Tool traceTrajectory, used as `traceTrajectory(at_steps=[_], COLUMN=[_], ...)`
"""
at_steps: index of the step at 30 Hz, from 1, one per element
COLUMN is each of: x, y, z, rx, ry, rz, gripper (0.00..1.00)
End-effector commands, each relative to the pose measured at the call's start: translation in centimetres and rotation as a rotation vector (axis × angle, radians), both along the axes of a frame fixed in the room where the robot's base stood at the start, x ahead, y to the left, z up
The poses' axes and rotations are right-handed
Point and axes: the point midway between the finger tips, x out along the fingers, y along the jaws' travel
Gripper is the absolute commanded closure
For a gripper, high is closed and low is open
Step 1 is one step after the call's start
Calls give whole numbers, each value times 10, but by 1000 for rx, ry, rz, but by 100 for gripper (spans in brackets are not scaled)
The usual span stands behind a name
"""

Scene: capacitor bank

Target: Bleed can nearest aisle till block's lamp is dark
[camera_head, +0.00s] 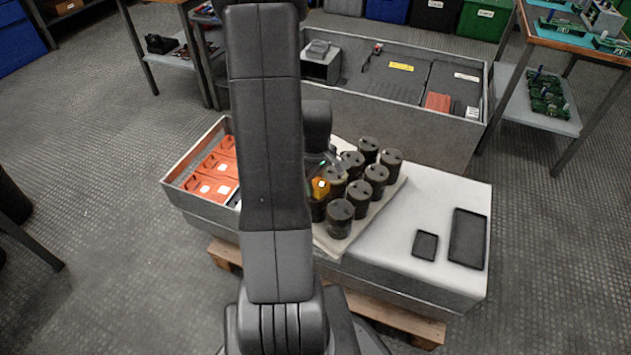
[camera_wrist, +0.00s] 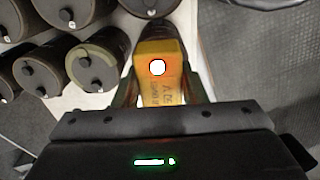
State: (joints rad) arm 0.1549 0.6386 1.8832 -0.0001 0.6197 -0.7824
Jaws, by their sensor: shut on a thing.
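My gripper (camera_wrist: 160,92) is shut on a yellow block (camera_wrist: 168,88) with printed lettering. The block's round lamp (camera_wrist: 157,67) is lit, white with a red-orange rim. In the head view the block (camera_head: 320,188) is at the near-left end of a group of dark cans, above a can (camera_head: 317,210) partly hidden by it and my arm.
The cans stand on a pale mat (camera_head: 372,222) on a grey bench (camera_head: 440,190). Orange parts fill a tray (camera_head: 178,165) at left. Two dark flat pads (camera_head: 467,238) lie at right. Behind is a long grey bin (camera_head: 410,115). Open floor lies at left.

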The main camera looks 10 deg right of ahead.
Motion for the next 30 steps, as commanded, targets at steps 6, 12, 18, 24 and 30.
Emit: traceTrajectory(at_steps=[6,12,18,24,30], x=[0,0,0,0,1], y=[0,0,0,0,0], z=[-1,-1,-1,15,60], rx=[0,0,0,0,-1], ry=[0,0,0,-1,-6], rz=[0,0,0,0,0], gripper=[88,37,37,37,37])
